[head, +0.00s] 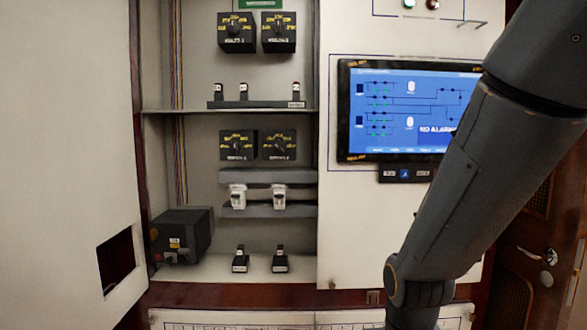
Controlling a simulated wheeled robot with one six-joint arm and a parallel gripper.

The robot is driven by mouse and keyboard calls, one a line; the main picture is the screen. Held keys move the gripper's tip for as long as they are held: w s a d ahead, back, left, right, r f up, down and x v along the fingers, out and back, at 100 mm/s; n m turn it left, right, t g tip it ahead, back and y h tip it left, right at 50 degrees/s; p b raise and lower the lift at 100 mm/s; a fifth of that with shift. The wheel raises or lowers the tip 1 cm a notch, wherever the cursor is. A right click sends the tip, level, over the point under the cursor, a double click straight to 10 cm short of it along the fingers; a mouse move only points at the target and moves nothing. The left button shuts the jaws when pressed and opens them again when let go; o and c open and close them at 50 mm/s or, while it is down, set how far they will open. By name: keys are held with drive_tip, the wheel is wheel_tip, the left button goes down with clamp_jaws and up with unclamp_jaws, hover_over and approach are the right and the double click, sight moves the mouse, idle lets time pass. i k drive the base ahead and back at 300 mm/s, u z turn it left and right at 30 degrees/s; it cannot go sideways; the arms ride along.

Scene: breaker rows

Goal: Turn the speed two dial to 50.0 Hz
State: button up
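Two black dial boxes with yellow markings sit side by side on the upper shelf section of the open cabinet: a left one (237,32) and a right one (279,32). Two similar dial boxes sit in the middle section: a left one (238,145) and a right one (278,145). Each has a dark knob on its face. The labels are too small and blurred to read, so I cannot tell which is speed two or what value it shows. My arm crosses the right side of the view, in front of the panel; my gripper is out of frame.
A lit blue screen (400,110) is on the panel right of the cabinet. White breakers (238,196) sit on a grey rail below the middle dials. A dark box (181,235) stands at lower left. A pale cabinet door (65,130) stands open on the left. A wooden door is at far right.

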sight(279, 148)
drive_tip(key=k, duration=1.25)
drive_tip(key=u, duration=0.8)
drive_tip(key=i, duration=1.8)
drive_tip(key=z, duration=0.85)
